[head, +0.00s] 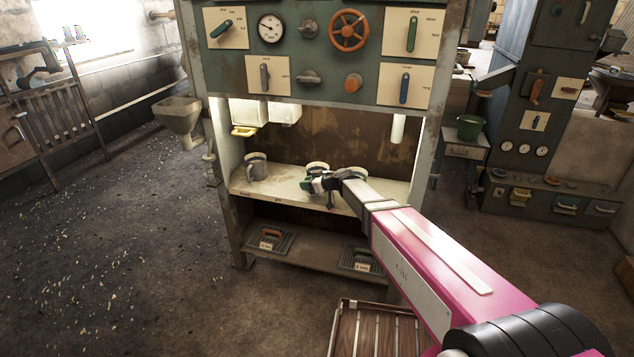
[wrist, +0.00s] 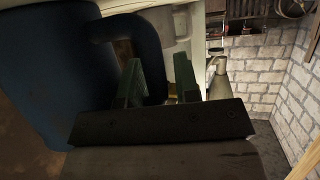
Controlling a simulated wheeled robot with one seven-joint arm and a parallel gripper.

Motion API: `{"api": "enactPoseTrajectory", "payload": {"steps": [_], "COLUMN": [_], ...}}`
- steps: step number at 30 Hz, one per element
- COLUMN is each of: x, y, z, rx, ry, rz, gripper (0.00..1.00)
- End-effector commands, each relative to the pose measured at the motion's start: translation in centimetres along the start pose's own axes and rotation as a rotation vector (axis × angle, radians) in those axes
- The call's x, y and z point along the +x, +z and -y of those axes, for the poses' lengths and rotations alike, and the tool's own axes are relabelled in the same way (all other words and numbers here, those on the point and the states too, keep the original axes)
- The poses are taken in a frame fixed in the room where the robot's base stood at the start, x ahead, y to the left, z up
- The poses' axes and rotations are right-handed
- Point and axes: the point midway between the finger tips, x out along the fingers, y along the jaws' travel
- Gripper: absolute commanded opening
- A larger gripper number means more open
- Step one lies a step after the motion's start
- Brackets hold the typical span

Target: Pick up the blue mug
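The blue mug (wrist: 55,80) fills the left of the wrist view, very close, with its curved handle (wrist: 150,50) reaching toward my gripper (wrist: 160,82). The two green fingers stand apart, with the lower part of the handle between them. The handle lies close to the left finger; I cannot tell whether it touches. In the head view my gripper (head: 314,184) is at the shelf's front edge, in front of a mug (head: 317,166) that it partly hides. The mug's colour is hard to tell there.
A mug (head: 257,168) stands at the left of the pale shelf (head: 285,183), and another mug (head: 351,172) stands just right of my gripper, partly behind my arm. The control panel (head: 310,55) overhangs the shelf. A lower shelf (head: 300,250) holds trays. Side posts bound the opening.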

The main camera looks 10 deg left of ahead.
Motion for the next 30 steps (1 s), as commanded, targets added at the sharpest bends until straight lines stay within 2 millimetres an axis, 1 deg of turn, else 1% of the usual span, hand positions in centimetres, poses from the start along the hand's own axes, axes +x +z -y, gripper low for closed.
{"api": "enactPoseTrajectory", "payload": {"steps": [1,2,3,12,17,22,25,26,27,30], "x": [0.0,0.0,0.0,-0.1,-0.3,-1.0,-1.7,-1.8,-1.5,-1.0], "y": [0.0,0.0,0.0,-0.1,-0.6,-2.1,-3.8,-4.3,-4.8,-6.6], "z": [0.0,0.0,0.0,0.0,0.0,0.0,0.0,0.4,1.5,3.6], "rx": [0.0,0.0,0.0,-0.001,-0.001,-0.002,-0.003,-0.004,-0.003,-0.003], "ry": [0.0,0.0,0.0,0.0,0.0,0.001,0.001,0.0,-0.003,-0.002], "rz": [0.0,0.0,0.0,0.0,0.0,-0.001,-0.002,-0.001,0.0,-0.001], "gripper": [0.16,0.07,0.0,0.0,0.0,0.0,0.0,0.0,0.0,0.0]}}
